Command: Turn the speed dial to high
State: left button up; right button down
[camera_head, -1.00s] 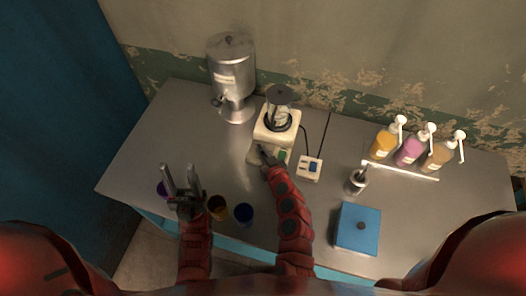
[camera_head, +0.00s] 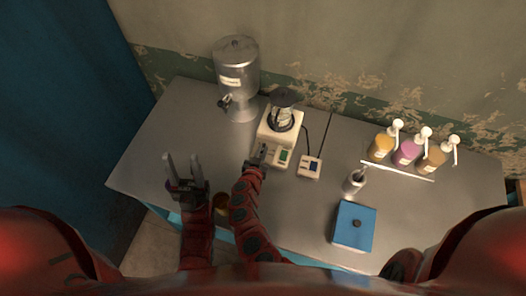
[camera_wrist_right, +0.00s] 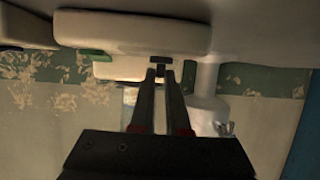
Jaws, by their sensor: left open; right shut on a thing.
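The white blender-like machine (camera_head: 270,133) stands mid-table with a dark-lidded jar (camera_head: 285,112) on top. Its front panel has a green patch (camera_head: 284,155). My right gripper (camera_head: 263,151) is at the left part of that panel. In the right wrist view, my right gripper (camera_wrist_right: 161,76) is shut on a small dark knob (camera_wrist_right: 160,61), apparently the speed dial, on the machine's pale front (camera_wrist_right: 110,32). The dial's marks and setting cannot be read. My left gripper (camera_head: 182,160) is open and empty, above the table's left front.
A metal dispenser (camera_head: 237,80) stands behind left of the machine. A white socket box (camera_head: 309,168), small container (camera_head: 354,181), blue box (camera_head: 355,227) and pump bottles (camera_head: 407,150) are to the right.

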jog(key=shift+a+m+h+b, duration=0.1)
jog(key=shift+m+h+b, duration=0.3)
jog(key=shift+h, duration=0.1)
jog(key=shift+g, duration=0.3)
jog(key=c, duration=0.9)
grip_release()
